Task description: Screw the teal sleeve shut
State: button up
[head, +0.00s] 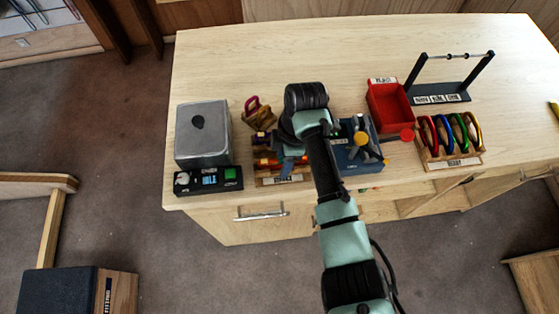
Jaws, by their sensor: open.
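My gripper (286,164) points down over the front left part of the bench, above a small wooden rack (285,181) with a label on its front. It is open, but its fingers are small and dark here, and I cannot tell whether they are around or touching anything. Red and orange pieces (266,163) show in the rack to the left of my gripper. I cannot pick out the teal sleeve; my gripper and wrist cover part of the rack. A pink loop (251,104) stands on a brown holder (261,115) behind the rack.
A grey metal box (202,147) with a control panel (209,180) stands left. A blue box (358,158) with yellow and red knobs sits right of my arm. Beyond are a red bin (390,111), a rack of coloured carabiners (452,160) and a black bar stand (438,93). The bench's back is clear.

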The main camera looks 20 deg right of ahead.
jog(key=shift+s+a+p, duration=0.2)
jog(key=shift+s+p, duration=0.55)
jog(key=shift+r, duration=0.15)
jog(key=shift+r+p, duration=1.3)
jog(key=shift+p, duration=0.05)
jog(key=shift+w+f, duration=0.1)
jog(key=shift+w+d+b, duration=0.15)
jog(key=shift+w+b, duration=0.3)
jog(key=shift+b, duration=0.1)
jog(key=shift+w, duration=0.2)
